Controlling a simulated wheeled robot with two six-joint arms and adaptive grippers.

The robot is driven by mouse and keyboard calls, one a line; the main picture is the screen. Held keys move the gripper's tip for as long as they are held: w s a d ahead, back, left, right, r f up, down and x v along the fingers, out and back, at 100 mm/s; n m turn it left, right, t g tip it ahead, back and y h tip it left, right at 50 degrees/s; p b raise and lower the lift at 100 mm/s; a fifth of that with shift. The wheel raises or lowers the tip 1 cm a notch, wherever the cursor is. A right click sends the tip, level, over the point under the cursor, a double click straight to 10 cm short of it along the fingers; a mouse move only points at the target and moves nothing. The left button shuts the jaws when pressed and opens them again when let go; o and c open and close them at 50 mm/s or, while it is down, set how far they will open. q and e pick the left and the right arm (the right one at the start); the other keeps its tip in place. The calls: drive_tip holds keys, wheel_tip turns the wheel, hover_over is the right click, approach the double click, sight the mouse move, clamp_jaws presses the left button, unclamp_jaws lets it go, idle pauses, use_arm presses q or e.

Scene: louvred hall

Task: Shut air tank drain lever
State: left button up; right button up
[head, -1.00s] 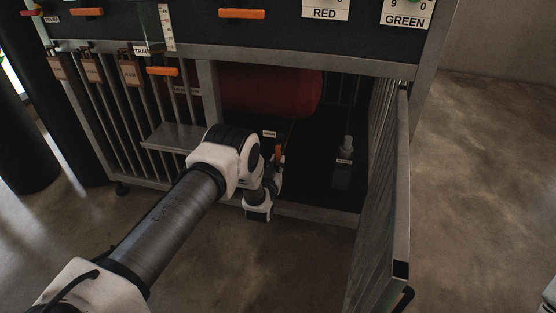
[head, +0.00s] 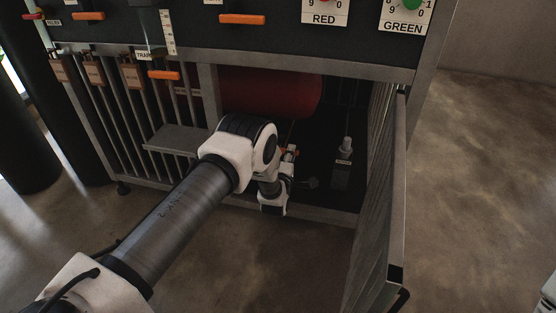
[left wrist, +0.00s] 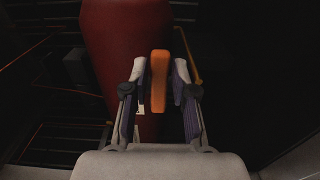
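The orange drain lever (left wrist: 159,80) stands between the two fingers of my left gripper (left wrist: 160,82) in the left wrist view. The fingers are apart, with a narrow dark gap on each side of the lever. In the head view my left gripper (head: 290,158) reaches low into the open cabinet, and only a small orange patch of the lever (head: 293,152) shows beside it. The red air tank (head: 270,92) lies above and behind; it also fills the upper left of the left wrist view (left wrist: 122,35). The lever's pivot is hidden. My right gripper is out of view.
The open cabinet door (head: 376,200) stands to the right of my arm. A grey fitting with a pale top (head: 345,150) rises from the cabinet floor. A metal shelf (head: 178,138) and vertical bars are on the left. The cabinet's lower sill (head: 325,215) runs beneath my wrist.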

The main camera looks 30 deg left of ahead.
use_arm(q)
drive_tip(key=shift+o, duration=0.4)
drive_tip(key=p+v, duration=0.5)
drive_tip(key=v, duration=0.2)
drive_tip(key=v, duration=1.2)
